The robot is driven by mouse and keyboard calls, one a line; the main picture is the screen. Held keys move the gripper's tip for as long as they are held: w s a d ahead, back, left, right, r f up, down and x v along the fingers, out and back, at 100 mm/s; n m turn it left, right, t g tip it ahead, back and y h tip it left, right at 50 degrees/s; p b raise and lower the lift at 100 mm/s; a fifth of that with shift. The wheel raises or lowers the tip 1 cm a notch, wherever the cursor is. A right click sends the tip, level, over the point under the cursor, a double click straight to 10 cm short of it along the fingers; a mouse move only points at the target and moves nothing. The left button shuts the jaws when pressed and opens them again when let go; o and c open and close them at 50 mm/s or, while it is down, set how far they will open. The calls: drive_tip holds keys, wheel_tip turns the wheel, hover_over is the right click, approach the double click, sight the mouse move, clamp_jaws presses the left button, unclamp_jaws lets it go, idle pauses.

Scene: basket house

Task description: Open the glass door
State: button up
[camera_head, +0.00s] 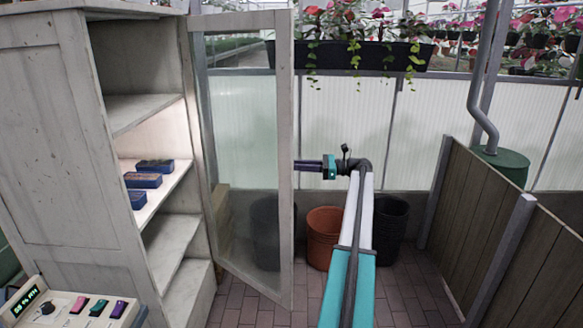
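The glass door (285,120) has a pale wooden frame and a clear pane. It stands swung open from the right side of a whitewashed wooden cabinet (60,140), whose shelves are exposed. My gripper (297,166) is at the right edge of the door's free upright, around mid-height, with its dark purple fingers pointing left. The fingertips meet the upright in the picture; I cannot tell whether they touch it. The fingers appear edge-on, so the gap between them does not show. No handle is discernible on the door.
Several blue boxes (143,180) lie on a cabinet shelf. A terracotta pot (323,238) and black pots (391,222) stand behind my arm. A wooden partition (490,225) is at right. A device with coloured buttons (75,308) is at lower left. Brick floor (240,308) shows below the door.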

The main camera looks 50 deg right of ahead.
drive_tip(key=p+v, duration=0.1)
drive_tip(key=v, duration=0.3)
drive_tip(key=shift+s+d+p, duration=0.15)
drive_tip(key=shift+s+p, duration=0.15)
drive_tip(key=shift+p, duration=0.1)
